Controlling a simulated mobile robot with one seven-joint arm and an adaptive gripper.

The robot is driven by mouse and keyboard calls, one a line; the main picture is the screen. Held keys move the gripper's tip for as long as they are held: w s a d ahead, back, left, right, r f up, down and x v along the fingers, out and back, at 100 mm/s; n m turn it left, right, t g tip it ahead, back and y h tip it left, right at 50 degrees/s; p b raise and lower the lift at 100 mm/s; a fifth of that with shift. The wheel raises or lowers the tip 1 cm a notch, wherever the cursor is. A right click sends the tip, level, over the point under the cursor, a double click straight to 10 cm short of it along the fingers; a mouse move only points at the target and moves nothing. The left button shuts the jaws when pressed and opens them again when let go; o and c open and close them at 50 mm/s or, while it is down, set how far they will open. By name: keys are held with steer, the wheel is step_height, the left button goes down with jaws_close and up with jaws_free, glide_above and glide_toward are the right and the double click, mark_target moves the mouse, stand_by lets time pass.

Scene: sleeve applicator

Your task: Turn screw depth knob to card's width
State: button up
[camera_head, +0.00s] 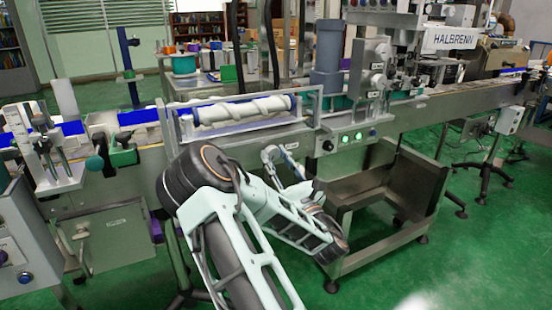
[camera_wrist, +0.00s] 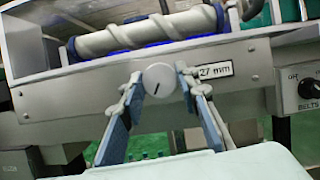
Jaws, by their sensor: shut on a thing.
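The screw depth knob (camera_wrist: 158,79) is a round pale grey knob with a dark pointer line, on the machine's front panel below the screw. The pointer aims toward the lower left. A small card (camera_wrist: 215,72) reading "27 mm" is on the panel just right of the knob. My gripper (camera_wrist: 158,76) has its two fingers on either side of the knob, shut on it.
A switch labelled BELTS (camera_wrist: 309,89) is on the panel at the right. The clear guard frame (camera_head: 245,95) stands around the white spiral screw above my gripper. The conveyor (camera_head: 450,98) runs off right.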

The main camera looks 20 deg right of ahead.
mark_target(269, 113)
steer(key=o, duration=1.2)
steer(key=shift+c, duration=0.2)
step_height(269, 113, up, 10)
steer(key=shift+r, duration=0.1)
